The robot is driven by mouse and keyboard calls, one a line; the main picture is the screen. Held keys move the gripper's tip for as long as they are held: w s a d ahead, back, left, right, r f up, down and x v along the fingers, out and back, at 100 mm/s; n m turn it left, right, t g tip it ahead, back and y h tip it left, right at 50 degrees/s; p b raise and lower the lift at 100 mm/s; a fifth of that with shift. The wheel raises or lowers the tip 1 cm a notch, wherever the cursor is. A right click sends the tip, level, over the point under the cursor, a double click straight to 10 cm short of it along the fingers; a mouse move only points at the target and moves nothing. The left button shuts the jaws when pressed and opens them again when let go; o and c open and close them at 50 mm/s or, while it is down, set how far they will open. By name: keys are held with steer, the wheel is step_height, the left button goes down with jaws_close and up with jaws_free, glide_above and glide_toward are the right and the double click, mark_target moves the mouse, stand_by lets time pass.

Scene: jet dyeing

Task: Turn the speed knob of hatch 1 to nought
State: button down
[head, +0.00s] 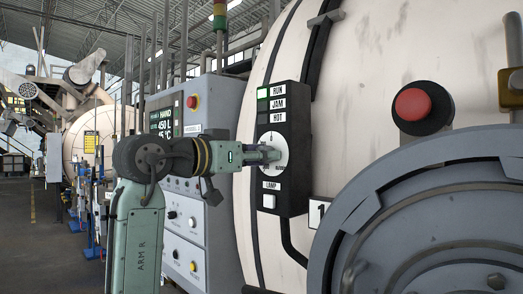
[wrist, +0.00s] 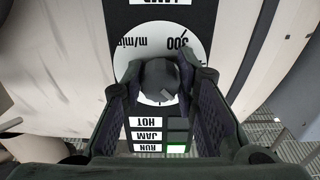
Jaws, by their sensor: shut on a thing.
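The speed knob (wrist: 157,78) is a dark round knob on a white dial (wrist: 190,40) of a black panel (head: 295,125). In the wrist view the dial's "300 m/min" marking is upside down. A small grey mark shows on the knob's face; which dial value it points to I cannot tell. My gripper (head: 268,154) reaches the dial from the left in the head view and hides the knob there. In the wrist view my gripper's two fingers (wrist: 160,84) stand on either side of the knob, shut on it. A plate with "1" (head: 318,213) sits beside the panel.
The panel's RUN lamp (head: 263,93) is lit green; JAM and HOT labels sit below it. A LAMP button (head: 269,200) is under the dial. A red button (head: 412,104) and a large round grey hatch (head: 440,220) stand to the right. A control cabinet (head: 215,115) is behind my arm.

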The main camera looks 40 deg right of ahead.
steer(key=m+p, duration=0.1)
steer(key=m, duration=0.3)
steer(key=shift+r, duration=0.1)
steer(key=m+p, duration=0.1)
steer(key=m, duration=0.3)
steer(key=shift+w+m, duration=0.1)
steer(key=shift+m, duration=0.2)
stand_by(0.4)
steer(key=c, duration=1.3)
jaws_free()
steer(key=shift+a, duration=0.1)
steer(key=a, duration=0.8)
steer(key=s+a, duration=0.1)
steer(key=a, duration=0.2)
steer(key=shift+a, duration=0.4)
